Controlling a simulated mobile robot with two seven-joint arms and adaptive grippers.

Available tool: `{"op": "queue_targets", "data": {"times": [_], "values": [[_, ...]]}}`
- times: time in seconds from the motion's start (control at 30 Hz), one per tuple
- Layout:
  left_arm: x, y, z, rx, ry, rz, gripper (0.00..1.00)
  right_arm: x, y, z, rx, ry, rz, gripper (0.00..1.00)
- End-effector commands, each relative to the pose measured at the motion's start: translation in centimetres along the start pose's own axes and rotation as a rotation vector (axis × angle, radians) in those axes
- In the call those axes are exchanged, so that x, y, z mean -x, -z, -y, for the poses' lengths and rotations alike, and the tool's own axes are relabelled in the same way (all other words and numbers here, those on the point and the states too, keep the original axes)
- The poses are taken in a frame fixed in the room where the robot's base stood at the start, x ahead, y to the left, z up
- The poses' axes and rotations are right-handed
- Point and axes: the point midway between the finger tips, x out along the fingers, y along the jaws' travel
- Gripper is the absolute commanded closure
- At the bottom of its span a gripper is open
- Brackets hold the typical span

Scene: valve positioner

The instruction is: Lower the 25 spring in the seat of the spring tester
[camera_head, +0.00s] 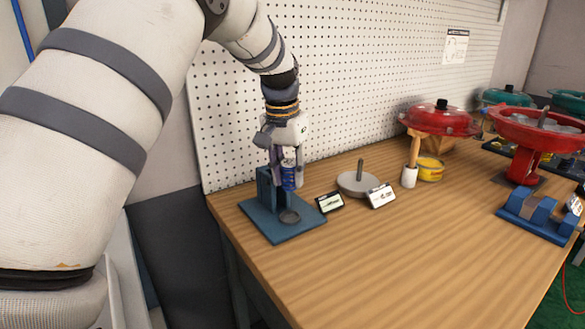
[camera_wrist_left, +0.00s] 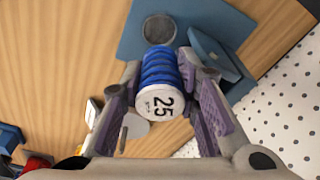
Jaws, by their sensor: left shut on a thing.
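The 25 spring (camera_head: 289,176) is blue with a white end cap marked 25, and it also shows in the left wrist view (camera_wrist_left: 160,85). My left gripper (camera_head: 286,172) is shut on it and holds it above the spring tester (camera_head: 262,222), a blue base plate with an upright block at its back. The round grey seat (camera_head: 290,216) on the plate is clear and lies a little below and in front of the spring; the wrist view shows it too (camera_wrist_left: 159,29). The right gripper is not in view.
A handled tool (camera_head: 411,165), yellow tin (camera_head: 430,169) and red valve parts (camera_head: 440,118) stand further right. A pegboard wall (camera_head: 330,80) closes the back.

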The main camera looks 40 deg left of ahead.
Motion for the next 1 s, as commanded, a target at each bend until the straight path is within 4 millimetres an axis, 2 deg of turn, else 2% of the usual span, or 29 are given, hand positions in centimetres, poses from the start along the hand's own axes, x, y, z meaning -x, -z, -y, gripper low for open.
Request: {"op": "queue_targets", "data": {"times": [0.67,1.0], "values": [[-5.0,-0.8,0.0,0.001,0.000,0.004,1.00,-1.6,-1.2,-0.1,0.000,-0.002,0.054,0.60],[-5.0,-0.8,-0.1,0.000,0.001,-0.002,1.00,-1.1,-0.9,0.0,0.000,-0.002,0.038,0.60]]}}
